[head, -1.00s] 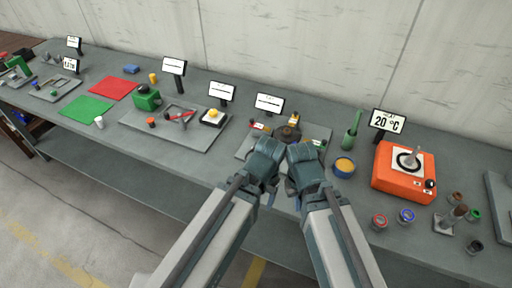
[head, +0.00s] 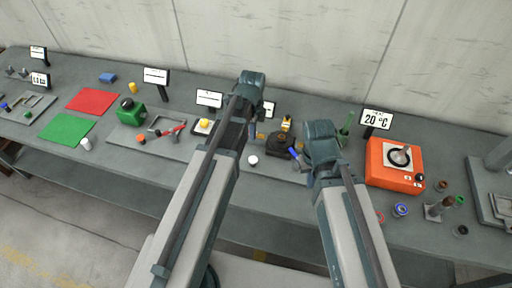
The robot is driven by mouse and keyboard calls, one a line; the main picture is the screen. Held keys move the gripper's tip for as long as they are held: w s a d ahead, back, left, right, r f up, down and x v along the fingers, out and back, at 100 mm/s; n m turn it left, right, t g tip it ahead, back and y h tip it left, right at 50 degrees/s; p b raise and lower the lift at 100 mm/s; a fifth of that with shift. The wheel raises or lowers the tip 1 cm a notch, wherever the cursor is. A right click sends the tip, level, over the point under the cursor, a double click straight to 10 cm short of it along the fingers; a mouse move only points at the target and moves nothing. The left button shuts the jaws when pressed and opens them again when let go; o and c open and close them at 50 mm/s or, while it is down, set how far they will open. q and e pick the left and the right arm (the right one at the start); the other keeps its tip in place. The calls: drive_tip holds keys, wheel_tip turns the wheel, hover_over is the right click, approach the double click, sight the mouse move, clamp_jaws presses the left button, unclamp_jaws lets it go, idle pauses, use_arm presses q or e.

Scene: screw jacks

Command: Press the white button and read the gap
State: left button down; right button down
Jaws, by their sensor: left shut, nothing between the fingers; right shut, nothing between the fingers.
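A small white round button (head: 253,160) stands on the board at the middle of the table. Beside it is a dark round screw jack (head: 279,145) with a yellow part (head: 287,123) behind it.
A blue-handled tool (head: 294,153) lies between the jack and my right gripper. At left are a board with a red-handled tool (head: 173,131), a green block (head: 131,111) and several displays.

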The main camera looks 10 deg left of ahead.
sight(253, 159)
use_arm(q)
drive_tip(key=shift+w+r, duration=0.15)
drive_tip(key=shift+w, duration=0.1)
use_arm(e)
drive_tip(key=shift+r, duration=0.1)
use_arm(q)
drive_tip(key=shift+f, duration=0.2)
